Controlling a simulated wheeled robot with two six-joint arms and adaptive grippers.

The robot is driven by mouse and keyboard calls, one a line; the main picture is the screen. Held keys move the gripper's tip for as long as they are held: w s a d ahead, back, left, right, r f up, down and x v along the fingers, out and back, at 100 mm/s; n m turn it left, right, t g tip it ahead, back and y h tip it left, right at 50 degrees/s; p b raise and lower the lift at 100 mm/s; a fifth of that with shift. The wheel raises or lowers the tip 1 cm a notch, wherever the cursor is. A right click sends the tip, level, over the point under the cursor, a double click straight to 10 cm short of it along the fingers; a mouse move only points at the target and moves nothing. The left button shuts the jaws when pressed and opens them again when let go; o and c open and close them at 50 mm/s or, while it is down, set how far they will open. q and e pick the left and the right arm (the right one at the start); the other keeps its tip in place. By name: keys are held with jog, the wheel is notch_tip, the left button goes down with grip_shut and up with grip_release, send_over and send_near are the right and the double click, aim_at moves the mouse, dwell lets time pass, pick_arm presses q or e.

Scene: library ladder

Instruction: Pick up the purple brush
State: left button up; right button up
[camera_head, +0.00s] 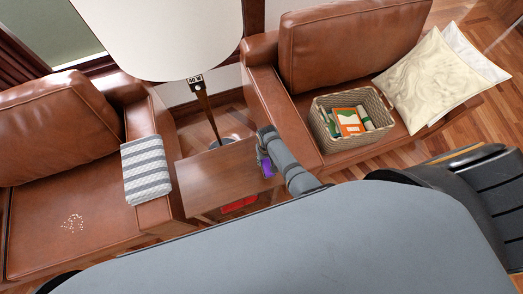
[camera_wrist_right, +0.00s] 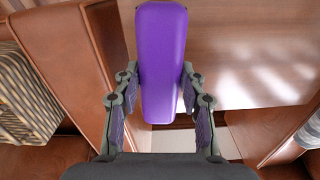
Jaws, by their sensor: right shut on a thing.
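The purple brush (camera_wrist_right: 162,60) shows in the right wrist view as a smooth, long purple body between the two fingers. My right gripper (camera_wrist_right: 159,92) is shut on it, with one finger against each side. In the head view a small purple part (camera_head: 267,168) shows beside the right gripper (camera_head: 264,152), over the right side of the wooden side table (camera_head: 215,165). My arm hides part of the brush there. I cannot tell whether the brush touches the tabletop. My left gripper is not in view.
Brown leather armchairs flank the table. A wicker basket (camera_head: 318,134) with books sits on the right one, beside cushions (camera_head: 432,80). A striped cloth (camera_head: 146,170) hangs over the left armrest. A floor lamp (camera_head: 165,35) stands behind. A red item (camera_head: 239,204) lies low at the table.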

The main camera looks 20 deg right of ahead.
pick_arm(q)
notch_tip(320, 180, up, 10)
jog(key=p, duration=0.7)
pick_arm(e)
jog(key=s+d+r, duration=0.3)
jog(key=s+r, duration=0.2)
jog(key=s, duration=0.4)
jog(key=shift+s+d, duration=0.15)
jog(key=shift+s, duration=0.05)
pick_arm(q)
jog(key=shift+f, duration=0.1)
